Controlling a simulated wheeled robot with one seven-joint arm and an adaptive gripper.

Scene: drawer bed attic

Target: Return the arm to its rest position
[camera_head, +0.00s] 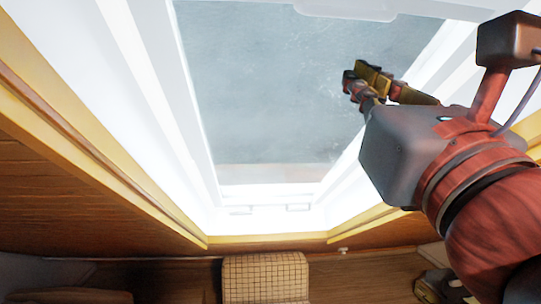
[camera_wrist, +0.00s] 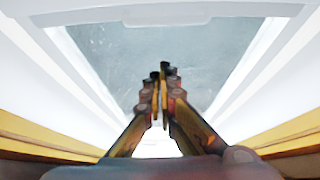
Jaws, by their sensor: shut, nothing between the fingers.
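My gripper (camera_head: 366,82) is raised in the right half of the head view, in front of the slanted window. Its fingers point toward the upper left. In the wrist view my gripper (camera_wrist: 161,78) points at the window glass, with its fingertips together and nothing between them. My red and grey arm comes in from the right edge of the head view. It hides part of the window frame's right side.
A skylight window (camera_head: 270,95) with a white frame fills the upper middle. Wood-panelled sloping walls (camera_head: 80,185) flank it. A checkered cushioned piece (camera_head: 265,278) stands below at the bottom centre. A dark object (camera_head: 437,288) is partly hidden at the lower right.

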